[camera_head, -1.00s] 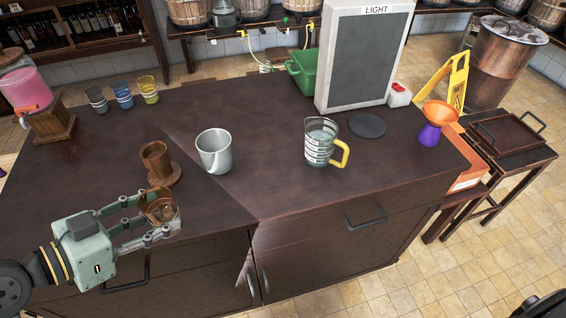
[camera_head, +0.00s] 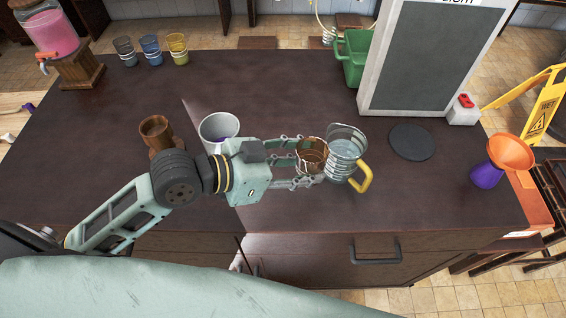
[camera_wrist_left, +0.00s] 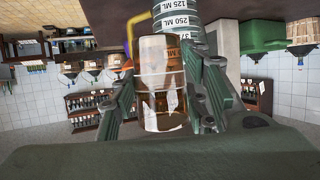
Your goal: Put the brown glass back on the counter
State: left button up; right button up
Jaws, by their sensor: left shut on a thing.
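The brown glass (camera_head: 311,157) is held between the fingers of my left gripper (camera_head: 300,160), which is shut on it. The glass also shows in the left wrist view (camera_wrist_left: 163,85), between the two fingers. In the head view it is over the counter (camera_head: 270,90), right beside the measuring jug (camera_head: 345,150) with the yellow handle. I cannot tell whether the glass touches the jug or the counter. My right gripper is not in view.
A metal cup (camera_head: 217,127) and a wooden cup (camera_head: 155,130) stand left of my gripper. Several coloured glasses stand at the back left. A black disc (camera_head: 412,141), a chalkboard (camera_head: 432,60) and an orange funnel (camera_head: 510,152) are to the right. The back middle counter is clear.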

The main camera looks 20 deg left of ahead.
pick_arm(q)
jog(key=w+a+f, duration=0.1)
jog(key=a, duration=0.1)
jog(key=w+a+f, duration=0.1)
jog(key=a+f, duration=0.1)
jog(key=a, duration=0.1)
jog(key=w+a+f, duration=0.2)
jog(key=shift+a, duration=0.2)
jog(key=shift+w+a+f, duration=0.1)
jog(key=shift+a+f, duration=0.05)
jog(key=shift+a, duration=0.1)
jog(key=shift+a+f, duration=0.1)
jog(key=shift+f, duration=0.1)
notch_tip(320, 180, down, 3)
jog(key=shift+f, duration=0.35)
